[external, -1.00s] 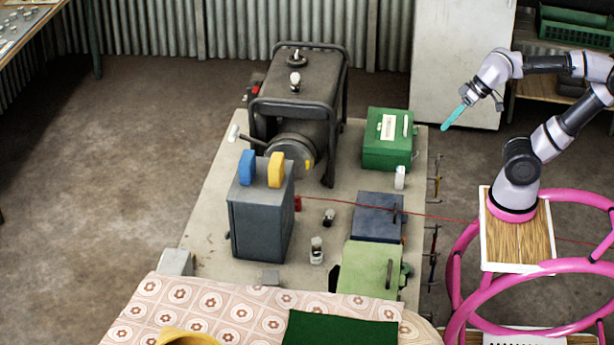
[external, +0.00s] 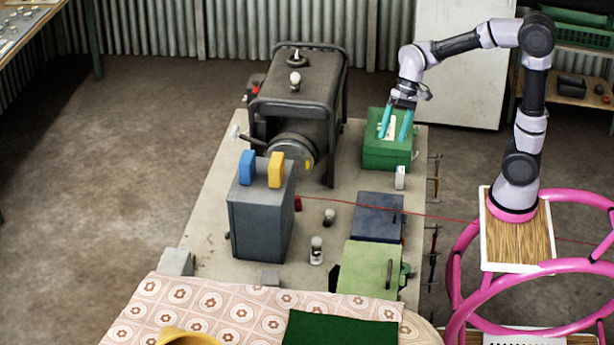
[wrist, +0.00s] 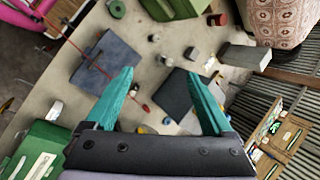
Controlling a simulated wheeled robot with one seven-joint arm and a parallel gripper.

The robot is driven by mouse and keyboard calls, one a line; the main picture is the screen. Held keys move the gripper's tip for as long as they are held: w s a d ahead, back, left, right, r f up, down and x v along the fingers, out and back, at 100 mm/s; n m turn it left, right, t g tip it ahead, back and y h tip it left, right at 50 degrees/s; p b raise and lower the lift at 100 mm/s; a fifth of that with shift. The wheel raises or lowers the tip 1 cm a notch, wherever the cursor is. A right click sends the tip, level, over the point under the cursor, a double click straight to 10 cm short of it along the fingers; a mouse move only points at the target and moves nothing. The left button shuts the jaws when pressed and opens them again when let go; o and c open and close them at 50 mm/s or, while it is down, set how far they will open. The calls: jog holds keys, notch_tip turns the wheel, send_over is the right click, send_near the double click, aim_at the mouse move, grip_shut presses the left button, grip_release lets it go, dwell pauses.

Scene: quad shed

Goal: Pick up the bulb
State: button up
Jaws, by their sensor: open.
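Several bulb-like things show in the external view. One pale bulb (external: 317,243) stands upright on the bench. A small one with a white end and a dark part (external: 329,215) lies just behind it. Another white one (external: 295,78) sits on top of the dark machine. In the wrist view small pale and dark items lie beyond my fingertips, including one with a white end (wrist: 165,60); which is the bulb I cannot tell. My gripper (external: 394,135) is open and empty, its teal fingers pointing down over the green box. Its spread fingers also show in the wrist view (wrist: 161,77).
The green box (external: 387,155), navy box (external: 378,216) and light green box (external: 370,268) line the bench's right side. The tall grey box (external: 262,225) with blue and yellow tops stands left. A thin red cord (external: 455,219) crosses the bench. Bare bench shows between the boxes.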

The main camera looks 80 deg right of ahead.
jog(key=w+d+f+m+g+y, duration=0.1)
jog(key=w+d+f+m+y, duration=0.35)
jog(key=w+f, duration=0.8)
jog(key=m+t+y, duration=0.3)
jog(key=m, duration=0.5)
send_over(331, 211)
jog(key=d, duration=0.4)
notch_tip(331, 211, down, 21)
jog(key=shift+s+a+f, duration=0.1)
jog(key=shift+s+f, duration=0.2)
jog(key=shift+f, duration=0.25)
notch_tip(331, 211, down, 4)
jog(key=shift+f, duration=0.1)
notch_tip(331, 211, down, 3)
jog(key=shift+r, duration=0.1)
jog(key=x, duration=0.2)
jog(key=shift+w+a, duration=0.15)
jog(key=shift+a, duration=0.25)
jog(key=shift+r, duration=0.1)
grip_shut()
